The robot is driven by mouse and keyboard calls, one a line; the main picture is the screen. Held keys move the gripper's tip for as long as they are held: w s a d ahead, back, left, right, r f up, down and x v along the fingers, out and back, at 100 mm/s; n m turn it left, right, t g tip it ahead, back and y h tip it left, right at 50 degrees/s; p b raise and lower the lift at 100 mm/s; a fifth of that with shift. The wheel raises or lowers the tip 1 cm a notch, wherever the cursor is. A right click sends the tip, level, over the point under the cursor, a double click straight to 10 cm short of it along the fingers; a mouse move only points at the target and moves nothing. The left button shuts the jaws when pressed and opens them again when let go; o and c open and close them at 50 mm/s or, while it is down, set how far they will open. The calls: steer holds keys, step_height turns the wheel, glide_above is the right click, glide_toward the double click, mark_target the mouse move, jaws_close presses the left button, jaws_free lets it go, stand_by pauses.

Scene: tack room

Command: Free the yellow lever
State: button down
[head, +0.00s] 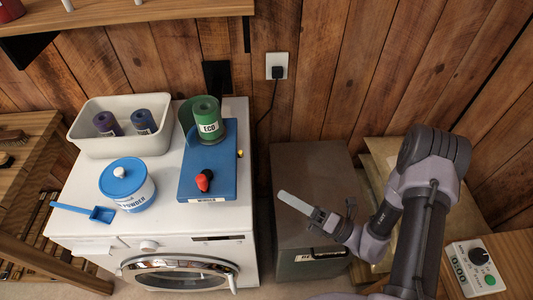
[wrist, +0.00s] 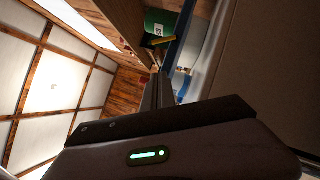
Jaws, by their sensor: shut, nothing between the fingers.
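The yellow lever (head: 240,153) shows only as a small yellow tip at the right side of a blue box (head: 195,192) on the white washing machine. In the wrist view a yellow bar (wrist: 162,41), probably the lever, shows beside the green canister (wrist: 160,22). The green canister labelled ECO (head: 208,126) stands upright on the back of the blue box, close to the lever tip. My gripper (head: 290,199) is shut and empty, to the right of the machine above a dark cabinet, apart from box and lever. Its fingers point left.
A red and black piece (head: 204,180) lies on the blue box. Left of it are a blue-lidded powder tub (head: 130,190), a blue scoop (head: 85,211) and a white bin (head: 120,147) with two rolls. A plugged cord hangs behind the dark cabinet (head: 308,160).

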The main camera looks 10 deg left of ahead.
steer(key=shift+a, duration=0.1)
steer(key=w+d+r+b+x, duration=0.1)
steer(key=w+b+x, duration=0.1)
steer(key=x, duration=1)
steer(key=shift+w+a+r+b, duration=0.2)
steer(key=shift+w+a+b, duration=0.05)
steer(key=shift+a+b, duration=0.05)
steer(key=shift+r+m+h+p, duration=0.3)
steer(key=shift+m+p, duration=0.2)
steer(key=shift+p, duration=0.65)
